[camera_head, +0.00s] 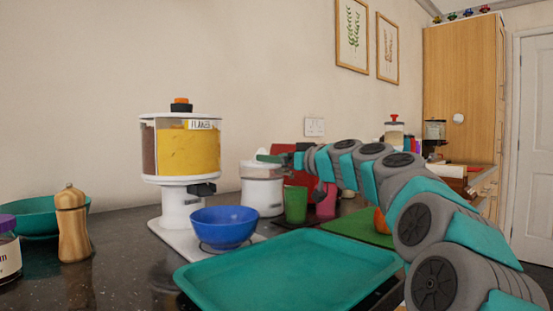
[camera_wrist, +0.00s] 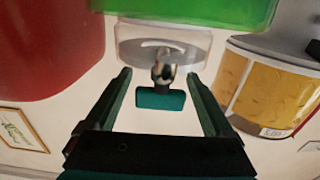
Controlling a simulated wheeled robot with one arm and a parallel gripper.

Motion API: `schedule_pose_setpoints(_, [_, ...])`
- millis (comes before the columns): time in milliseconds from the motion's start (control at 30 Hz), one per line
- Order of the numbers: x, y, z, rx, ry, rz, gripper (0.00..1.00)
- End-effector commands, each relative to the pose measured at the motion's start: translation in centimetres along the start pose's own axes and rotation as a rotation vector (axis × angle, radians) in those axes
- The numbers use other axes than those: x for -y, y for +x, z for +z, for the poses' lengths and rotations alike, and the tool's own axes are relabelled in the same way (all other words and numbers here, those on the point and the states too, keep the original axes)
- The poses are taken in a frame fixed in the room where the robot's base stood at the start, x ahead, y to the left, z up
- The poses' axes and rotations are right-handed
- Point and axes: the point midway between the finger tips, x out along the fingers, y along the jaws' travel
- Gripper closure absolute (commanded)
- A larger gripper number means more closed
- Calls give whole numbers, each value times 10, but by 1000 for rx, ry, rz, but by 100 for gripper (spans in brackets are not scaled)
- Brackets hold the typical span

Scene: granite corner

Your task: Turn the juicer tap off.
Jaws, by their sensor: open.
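The juicer (camera_head: 262,190) is a white appliance with a pale upper part, standing at the back of the counter. In the wrist view, which looks upside down, its grey and clear body (camera_wrist: 125,45) carries a metal tap (camera_wrist: 163,68) with a teal handle (camera_wrist: 160,99) lying crosswise. My gripper (camera_head: 279,157) is at the juicer's upper front. In the wrist view my gripper (camera_wrist: 158,76) is open, with one finger on each side of the tap handle and visible gaps on both sides. The tap's spout is hard to make out in the head view.
A green cup (camera_head: 295,205) stands in front of the juicer, beside a pink cup (camera_head: 326,203). A flakes dispenser (camera_head: 182,205) and blue bowl (camera_head: 224,229) are left. A teal tray (camera_head: 290,268) lies in front. A red object (camera_wrist: 45,50) is close in the wrist view.

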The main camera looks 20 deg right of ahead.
Motion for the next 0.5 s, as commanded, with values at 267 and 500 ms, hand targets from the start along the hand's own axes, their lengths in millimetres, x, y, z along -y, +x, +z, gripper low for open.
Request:
schedule_pose_setpoints(267, [0,-37,1,-3,1,1,12])
schedule_pose_setpoints(500, [0,-68,1,-1,1,1,12])
